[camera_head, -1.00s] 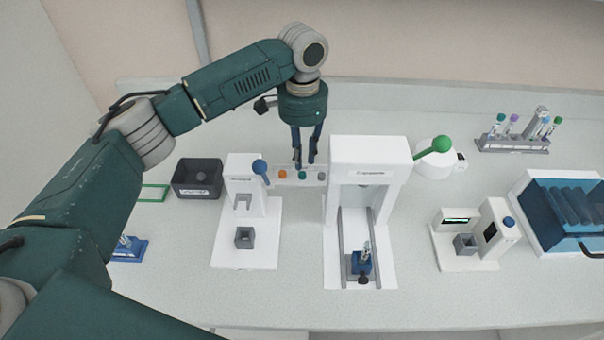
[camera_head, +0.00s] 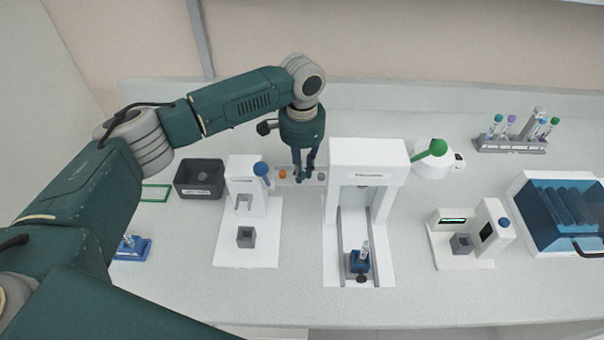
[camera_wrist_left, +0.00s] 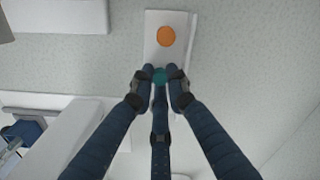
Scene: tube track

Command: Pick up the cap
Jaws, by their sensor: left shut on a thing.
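A teal-green cap (camera_wrist_left: 159,76) sits between the fingertips of my left gripper (camera_wrist_left: 160,84) in the left wrist view. In the head view my left gripper (camera_head: 304,176) points down at the cap strip, its fingers shut on this cap, which they mostly hide there. The pale cap strip (camera_wrist_left: 153,52) lies under the fingertips. An orange cap (camera_wrist_left: 166,37) sits on it beside the held cap, and also shows in the head view (camera_head: 283,174). A grey cap (camera_head: 321,176) sits on the strip's other side. My right gripper is not in view.
A dark bin (camera_head: 199,192) lies further left. A tube rack (camera_head: 511,146) and blue box (camera_head: 562,240) are at the right.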

